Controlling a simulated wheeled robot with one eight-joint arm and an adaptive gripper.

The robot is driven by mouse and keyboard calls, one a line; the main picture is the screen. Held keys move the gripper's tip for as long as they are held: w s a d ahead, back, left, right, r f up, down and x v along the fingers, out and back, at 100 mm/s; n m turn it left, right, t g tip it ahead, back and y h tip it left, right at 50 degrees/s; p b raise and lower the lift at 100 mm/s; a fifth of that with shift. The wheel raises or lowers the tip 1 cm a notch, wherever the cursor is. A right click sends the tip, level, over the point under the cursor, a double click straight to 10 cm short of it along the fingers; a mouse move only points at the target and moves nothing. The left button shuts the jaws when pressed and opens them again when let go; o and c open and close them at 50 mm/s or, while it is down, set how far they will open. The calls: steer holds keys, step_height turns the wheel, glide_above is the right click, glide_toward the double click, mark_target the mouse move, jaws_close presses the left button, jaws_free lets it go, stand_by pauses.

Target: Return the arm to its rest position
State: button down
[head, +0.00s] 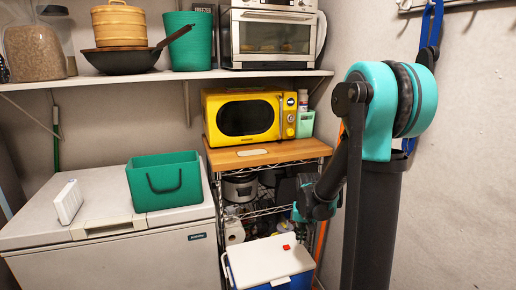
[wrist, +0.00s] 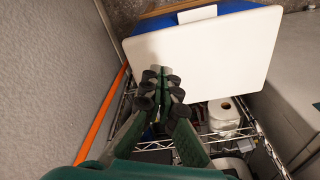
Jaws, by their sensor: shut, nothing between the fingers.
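My gripper (wrist: 162,88) shows in the wrist view with its dark fingertips drawn together and nothing held between them. Behind the fingertips is the white lid of a blue cooler (wrist: 215,48); I cannot tell how far apart they are. In the head view my arm (head: 375,110) stands at the right, with a teal upper joint and a dark link running down. Its lower teal and black part reaches left in front of the wire rack. The gripper fingers cannot be made out in the head view.
The cooler (head: 270,258) stands low by the wire rack (head: 262,208), just left of my arm. A yellow microwave (head: 248,116) sits on the rack's wooden top. A white chest freezer (head: 115,250) holds a green bin (head: 165,182). The wall (head: 470,180) is close at the right.

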steer(key=s+d+r+t, duration=0.1)
steer(key=s, duration=0.7)
steer(key=s+d+r+n+t, duration=0.1)
steer(key=s, duration=0.8)
steer(key=shift+d+r+n+t, duration=0.15)
steer(key=shift+d+n+t, duration=0.15)
steer(key=shift+d+t, duration=0.1)
stand_by(1.8)
